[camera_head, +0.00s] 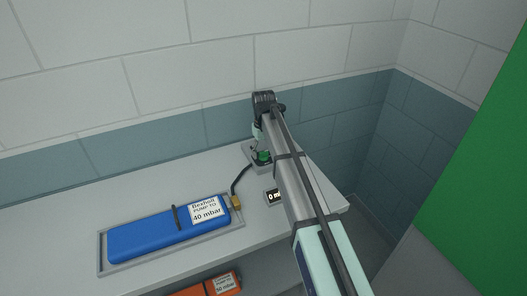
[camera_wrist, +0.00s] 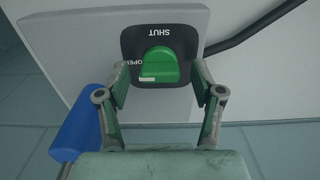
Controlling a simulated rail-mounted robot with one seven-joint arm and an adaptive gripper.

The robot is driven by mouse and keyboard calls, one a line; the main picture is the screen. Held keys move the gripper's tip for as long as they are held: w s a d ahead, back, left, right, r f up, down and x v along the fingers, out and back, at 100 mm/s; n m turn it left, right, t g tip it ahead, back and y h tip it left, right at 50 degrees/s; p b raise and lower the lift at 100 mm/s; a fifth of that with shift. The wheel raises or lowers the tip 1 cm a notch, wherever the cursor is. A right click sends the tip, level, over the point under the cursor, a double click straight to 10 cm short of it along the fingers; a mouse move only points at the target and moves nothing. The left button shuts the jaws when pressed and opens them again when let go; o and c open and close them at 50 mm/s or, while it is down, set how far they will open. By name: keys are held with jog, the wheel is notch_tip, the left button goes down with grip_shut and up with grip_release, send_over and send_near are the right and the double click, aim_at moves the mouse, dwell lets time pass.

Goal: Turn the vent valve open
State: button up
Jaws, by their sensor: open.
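The vent valve's green knob (camera_wrist: 158,66) sits on a dark plate (camera_wrist: 185,40) in the wrist view. The plate reads SHUT at the top, upside down, and OPEN at the left. A small pale mark shows on the knob's near edge. In the head view the green knob (camera_head: 263,157) is partly hidden by my arm, on a grey block at the back of the bench. My gripper (camera_wrist: 160,72) is open, with one finger on each side of the knob. I cannot tell whether the fingers touch it.
A blue pack (camera_head: 150,244) labelled 40 mbar lies in a grey tray (camera_head: 103,262) on the bench (camera_head: 60,225). A black hose (camera_head: 236,181) runs from the valve to a brass fitting. A small display (camera_head: 272,197) stands beside my arm. An orange pack (camera_head: 222,284) is below. Tiled walls stand close behind.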

aim_at(264, 152)
notch_tip(264, 152, up, 12)
dwell(0.6)
